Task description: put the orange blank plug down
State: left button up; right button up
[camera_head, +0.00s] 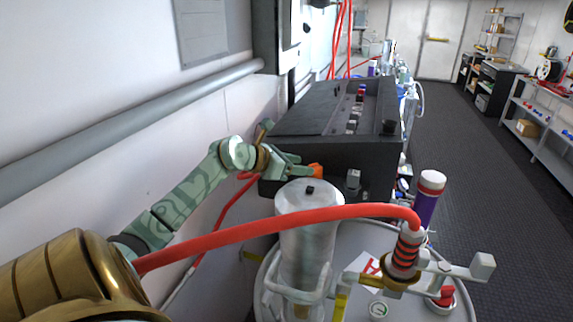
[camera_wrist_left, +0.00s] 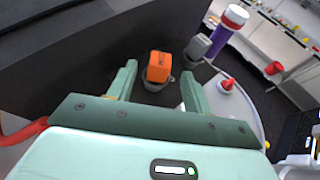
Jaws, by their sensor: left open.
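The orange blank plug (camera_wrist_left: 160,67) stands in a grey round fitting (camera_wrist_left: 157,83) on the side of the dark cabinet, seen between my left fingers in the left wrist view. In the head view the plug (camera_head: 316,170) shows small and orange just beyond the fingertips. My left gripper (camera_head: 299,166) is open, with its two green fingers (camera_wrist_left: 160,84) spread on either side of the plug and a visible gap to each. My right gripper is not in view.
A dark sloped console (camera_head: 345,150) stands behind. In front are a translucent cylinder (camera_head: 308,240), a round grey drum top (camera_head: 350,240) and a thick red hose (camera_head: 290,222). A purple bottle (camera_head: 428,200) stands to the right. The floor aisle (camera_head: 460,140) at right is clear.

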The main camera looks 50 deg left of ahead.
pick_arm(q)
jog(key=shift+v, duration=2.3)
